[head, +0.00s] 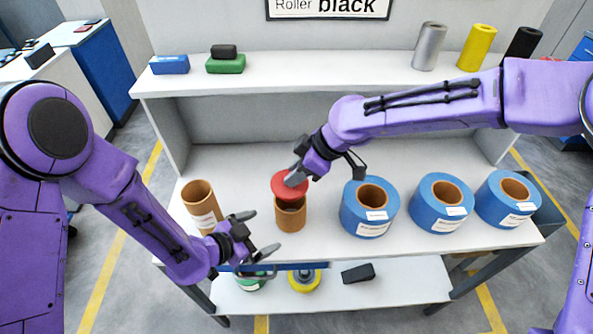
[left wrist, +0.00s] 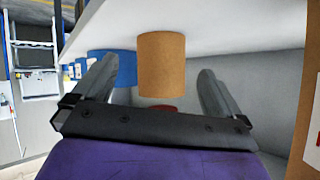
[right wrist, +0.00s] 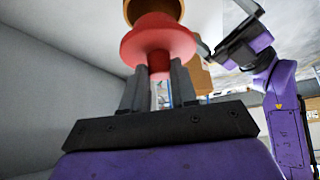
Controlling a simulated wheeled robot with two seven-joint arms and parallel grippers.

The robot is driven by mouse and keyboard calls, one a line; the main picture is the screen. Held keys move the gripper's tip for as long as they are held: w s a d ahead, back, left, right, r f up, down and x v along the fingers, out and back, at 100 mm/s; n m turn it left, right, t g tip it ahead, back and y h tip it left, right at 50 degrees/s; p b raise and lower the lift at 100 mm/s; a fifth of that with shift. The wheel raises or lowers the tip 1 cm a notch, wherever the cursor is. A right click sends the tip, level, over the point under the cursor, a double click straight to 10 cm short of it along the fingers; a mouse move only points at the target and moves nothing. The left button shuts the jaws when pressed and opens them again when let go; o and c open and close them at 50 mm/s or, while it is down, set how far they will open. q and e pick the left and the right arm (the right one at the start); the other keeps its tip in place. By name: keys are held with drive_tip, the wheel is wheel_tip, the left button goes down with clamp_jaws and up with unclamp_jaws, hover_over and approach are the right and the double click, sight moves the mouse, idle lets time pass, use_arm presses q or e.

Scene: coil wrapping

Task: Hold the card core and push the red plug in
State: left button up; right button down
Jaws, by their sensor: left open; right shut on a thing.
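The card core (head: 291,217) is a brown tube standing upright on the table. My left gripper (head: 264,232) is open, low at the core's front left. In the left wrist view the core (left wrist: 161,65) shows between its spread fingers, apart from both. The red plug (head: 288,189) is a wide disc, held above the core and covering the rear part of its mouth. My right gripper (head: 297,177) is shut on the plug's knob, seen in the right wrist view (right wrist: 158,60). The plug looks out of the core; the exact gap is hard to tell.
Another card core (head: 200,203) stands at the left. Blue rolls (head: 369,209) stand in a row at the right. A shelf (head: 320,72) behind holds small blocks and coloured rolls. A lower shelf (head: 330,296) holds a yellow roll and a black block.

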sight(287, 213)
use_arm(q)
drive_tip(key=shift+w+a+r+n+g+h, duration=0.1)
drive_tip(key=shift+w+r+n+g+h, duration=0.3)
drive_tip(key=shift+w+r+h, duration=0.55)
drive_tip(key=x, duration=1)
drive_tip(key=shift+f, duration=0.15)
drive_tip(key=c, duration=0.4)
